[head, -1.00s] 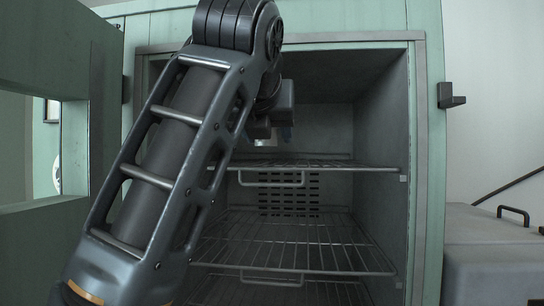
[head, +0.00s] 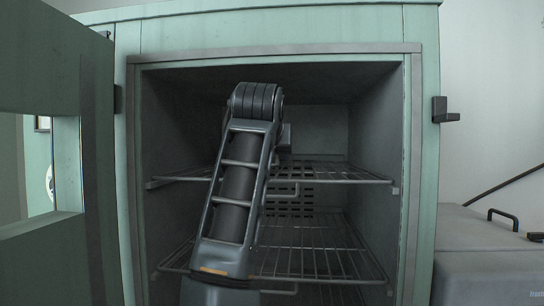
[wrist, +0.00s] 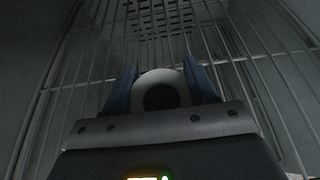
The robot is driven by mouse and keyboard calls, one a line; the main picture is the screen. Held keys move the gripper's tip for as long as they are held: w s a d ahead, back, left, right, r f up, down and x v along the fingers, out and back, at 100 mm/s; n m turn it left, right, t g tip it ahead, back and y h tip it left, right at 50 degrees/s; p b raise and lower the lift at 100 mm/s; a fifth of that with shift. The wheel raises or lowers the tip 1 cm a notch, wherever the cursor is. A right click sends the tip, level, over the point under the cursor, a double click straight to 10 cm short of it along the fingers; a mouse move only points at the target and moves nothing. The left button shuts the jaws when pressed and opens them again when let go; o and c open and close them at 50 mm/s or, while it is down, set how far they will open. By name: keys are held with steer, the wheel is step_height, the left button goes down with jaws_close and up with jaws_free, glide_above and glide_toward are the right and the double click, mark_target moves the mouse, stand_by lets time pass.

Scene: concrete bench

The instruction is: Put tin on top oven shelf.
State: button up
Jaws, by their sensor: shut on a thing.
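My gripper (wrist: 162,74) is shut on the tin (wrist: 160,78), a pale round thing with a dark centre, held between blue fingers in the wrist view. In the head view my arm reaches into the open oven (head: 420,190) and hides the gripper and tin. The top oven shelf (head: 340,173) is a wire rack that passes behind my arm. In the wrist view wire bars (wrist: 236,70) run beyond and beside the tin. I cannot tell whether the tin touches them.
A lower wire shelf (head: 325,265) sits beneath the top one. The oven door (head: 45,110) stands open on the left. A latch (head: 445,110) sticks out at the right of the frame. A grey box (head: 485,255) with a handle stands at the right. The top shelf's right part looks clear.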

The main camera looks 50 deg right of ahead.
steer(key=shift+f, duration=0.75)
steer(key=shift+f, duration=0.1)
steer(key=shift+f, duration=0.1)
steer(key=o, duration=1)
steer(key=shift+o, duration=0.2)
steer(key=shift+s+a+r, duration=0.1)
steer(key=shift+a+r, duration=0.1)
steer(key=shift+r, duration=0.1)
steer(key=b+v, duration=0.2)
steer(key=v, duration=0.9)
steer(key=shift+s, duration=0.2)
